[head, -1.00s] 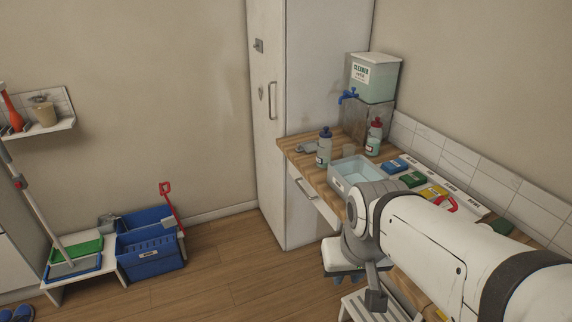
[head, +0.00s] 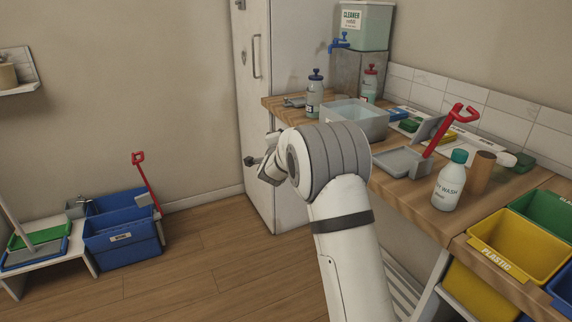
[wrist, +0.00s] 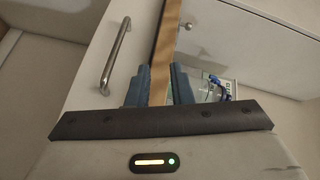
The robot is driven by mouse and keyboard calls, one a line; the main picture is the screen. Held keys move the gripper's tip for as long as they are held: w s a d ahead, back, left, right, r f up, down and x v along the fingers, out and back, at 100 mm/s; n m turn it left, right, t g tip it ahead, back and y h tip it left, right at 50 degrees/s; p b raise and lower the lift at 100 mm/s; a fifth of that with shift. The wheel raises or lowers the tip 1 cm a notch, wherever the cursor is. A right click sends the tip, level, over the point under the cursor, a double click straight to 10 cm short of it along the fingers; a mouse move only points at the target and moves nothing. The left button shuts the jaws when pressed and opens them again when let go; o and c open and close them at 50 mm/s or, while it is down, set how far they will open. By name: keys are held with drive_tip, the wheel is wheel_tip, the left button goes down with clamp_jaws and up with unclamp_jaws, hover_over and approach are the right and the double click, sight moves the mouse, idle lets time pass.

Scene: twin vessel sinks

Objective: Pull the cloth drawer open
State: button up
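The cloth drawer's white front (wrist: 85,85) fills the left middle of the wrist view, tilted. Its metal bar handle (wrist: 116,55) stands out from it, left of the fingers. The drawer looks shut. My gripper (wrist: 158,85) is open and empty, with a gap between its blue fingers. The handle is outside that gap, and the fingers do not hold it. The wooden counter edge (wrist: 163,45) shows beyond and between the fingers.
On the counter (head: 405,190) stand a clear bin (head: 355,118), bottles, a grey dustpan (head: 400,160) and a hand wash bottle (head: 450,182). A tall white cabinet (head: 270,70) stands behind. Colored bins (head: 515,245) are at right.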

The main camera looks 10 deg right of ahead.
wheel_tip(320, 180, down, 8)
drive_tip(key=w+d+m+h+b, duration=0.1)
drive_tip(key=w+m+h+b, duration=0.2)
drive_tip(key=m+h, duration=0.15)
drive_tip(key=shift+t+y, duration=0.25)
drive_tip(key=shift+t, duration=0.15)
drive_tip(key=shift+d+b+x, duration=0.15)
drive_tip(key=shift+b+x, duration=0.15)
drive_tip(key=shift+x, duration=1.6)
drive_tip(key=shift+d+b+x, duration=0.1)
drive_tip(key=shift+b+x, duration=0.2)
drive_tip(key=shift+x, duration=1.55)
drive_tip(key=shift+s+f, duration=0.1)
drive_tip(key=shift+c, duration=0.4)
clamp_jaws()
